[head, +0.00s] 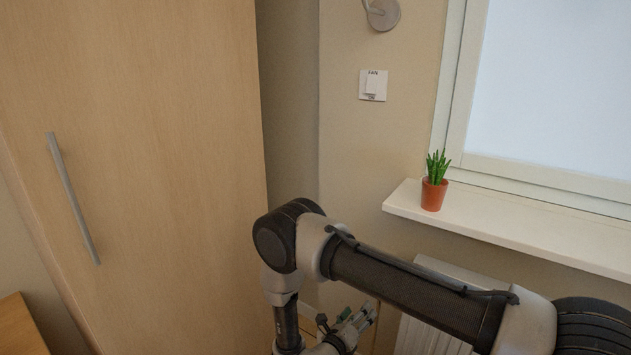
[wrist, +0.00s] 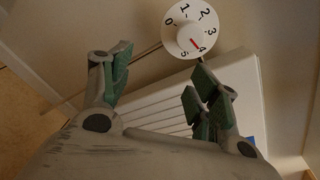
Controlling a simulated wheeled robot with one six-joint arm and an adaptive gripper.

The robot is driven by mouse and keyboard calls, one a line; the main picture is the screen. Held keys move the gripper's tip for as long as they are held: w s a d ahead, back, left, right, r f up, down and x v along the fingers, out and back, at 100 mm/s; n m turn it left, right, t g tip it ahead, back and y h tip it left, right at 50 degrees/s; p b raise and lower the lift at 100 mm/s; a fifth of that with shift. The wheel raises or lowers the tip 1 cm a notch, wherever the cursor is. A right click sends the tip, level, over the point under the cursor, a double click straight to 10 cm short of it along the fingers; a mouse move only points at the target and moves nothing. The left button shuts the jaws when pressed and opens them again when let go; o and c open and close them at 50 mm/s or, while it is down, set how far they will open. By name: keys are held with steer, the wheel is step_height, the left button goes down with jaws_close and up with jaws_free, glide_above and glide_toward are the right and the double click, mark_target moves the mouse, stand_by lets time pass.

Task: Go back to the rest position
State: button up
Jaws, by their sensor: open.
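My gripper (head: 352,322) is low in the middle of the head view, at the end of my bent arm and partly cut off by the bottom edge. In the wrist view my gripper (wrist: 160,68) has its two green-padded fingers spread wide apart, with nothing between them. A white round dial (wrist: 183,30) with numbers 0 to 5 and a red mark near the 4 shows just beyond the right finger. Whether the finger touches the dial cannot be told.
A white radiator (head: 430,333) is under the windowsill (head: 500,222), partly behind my arm. A potted plant (head: 434,184) stands on the sill. A tall wooden cabinet (head: 150,150) fills the left. A switch (head: 373,85) is on the wall. A wooden surface (head: 20,328) shows lower left.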

steer(key=s+a+f+n+g+y, duration=0.4)
steer(key=a+f+n+g+y, duration=0.25)
steer(key=f+n, duration=0.6)
steer(key=s+a+r+n+g+y, duration=0.2)
steer(key=r+n+g, duration=0.1)
steer(key=r+n, duration=0.5)
steer(key=s+a+r+n+g+y, duration=0.1)
steer(key=s+r+n+g+y, duration=0.2)
steer(key=r+n, duration=0.55)
steer(key=s+d+r+n+t, duration=0.1)
steer(key=s+d+r, duration=0.4)
steer(key=d+r, duration=0.5)
steer(key=s+d+r+n+t+h, duration=0.1)
steer(key=s+d+r, duration=0.4)
steer(key=d+r, duration=0.5)
steer(key=s+d+r+n+t+h, duration=0.1)
steer(key=s+d+r+n, duration=0.2)
steer(key=d+r, duration=0.8)
step_height(320, 180, up, 13)
steer(key=s, duration=0.2)
steer(key=shift+s+n, duration=0.3)
steer(key=shift+s, duration=0.1)
steer(key=shift+d+t, duration=0.2)
steer(key=shift+t, duration=0.05)
steer(key=shift+c, duration=0.2)
